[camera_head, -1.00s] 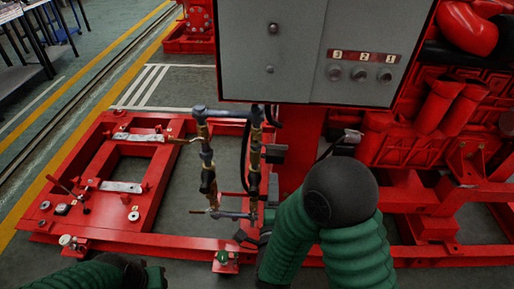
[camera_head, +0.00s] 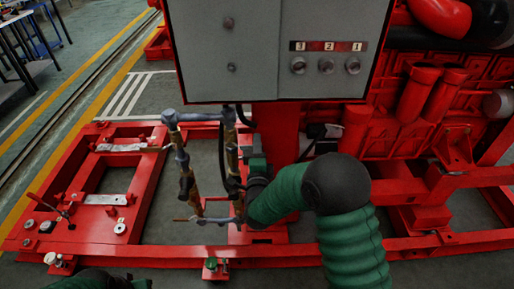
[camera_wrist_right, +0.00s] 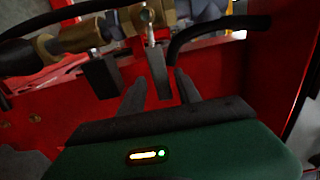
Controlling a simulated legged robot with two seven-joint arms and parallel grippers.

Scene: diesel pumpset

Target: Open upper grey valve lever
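Brass-and-grey valve piping (camera_head: 185,165) stands upright in the middle of the head view, with a second brass pipe (camera_head: 231,155) beside it. In the right wrist view, brass valve fittings (camera_wrist_right: 75,40) cross the top. A grey lever (camera_wrist_right: 158,72) hangs from them between the fingers of my right gripper (camera_wrist_right: 161,77). A second dark grey lever (camera_wrist_right: 103,77) hangs to its left, outside the fingers. My right gripper is open, with no clear contact on the lever. In the head view my forearm reaches left to the pipes and its fingers are hard to make out.
A grey control box (camera_head: 275,50) hangs above the pipes. A red base frame (camera_head: 130,240) surrounds them below, and the red engine (camera_head: 400,140) fills the right. A black hose (camera_wrist_right: 220,27) curves close by the right gripper's fingers.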

